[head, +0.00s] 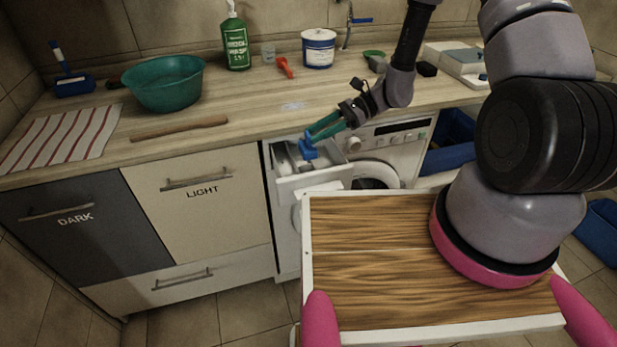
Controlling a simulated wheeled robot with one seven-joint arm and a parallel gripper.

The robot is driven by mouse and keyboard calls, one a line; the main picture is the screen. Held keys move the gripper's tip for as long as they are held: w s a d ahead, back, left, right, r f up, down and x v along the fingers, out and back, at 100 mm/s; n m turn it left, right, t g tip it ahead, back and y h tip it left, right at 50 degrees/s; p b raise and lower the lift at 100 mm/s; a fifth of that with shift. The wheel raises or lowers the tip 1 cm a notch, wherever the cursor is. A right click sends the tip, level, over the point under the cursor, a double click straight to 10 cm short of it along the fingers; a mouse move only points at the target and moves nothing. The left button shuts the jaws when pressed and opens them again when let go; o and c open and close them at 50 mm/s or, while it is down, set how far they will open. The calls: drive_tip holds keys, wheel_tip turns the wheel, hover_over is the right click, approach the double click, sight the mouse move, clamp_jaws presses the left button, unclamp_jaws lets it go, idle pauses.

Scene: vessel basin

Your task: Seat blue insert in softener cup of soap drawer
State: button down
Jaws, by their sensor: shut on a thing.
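The blue insert (308,150) is a small bright blue piece at the tips of my gripper (312,138). The soap drawer (300,182) is white and pulled out from the washing machine (390,135) under the counter. The softener cup is hard to make out; the insert and fingers partly cover the drawer's inside. I cannot tell whether the insert touches the drawer.
The wooden counter (250,105) edge runs just above the drawer. On it are a green basin (164,82), a green bottle (235,42), a white and blue tub (319,48), an orange-red tool (285,67) and a wooden stick (180,128). A blue bin (450,143) stands right of the machine.

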drive_tip(key=shift+f, duration=4.8)
drive_tip(key=shift+f, duration=0.2)
drive_tip(key=shift+c, duration=2.3)
unclamp_jaws()
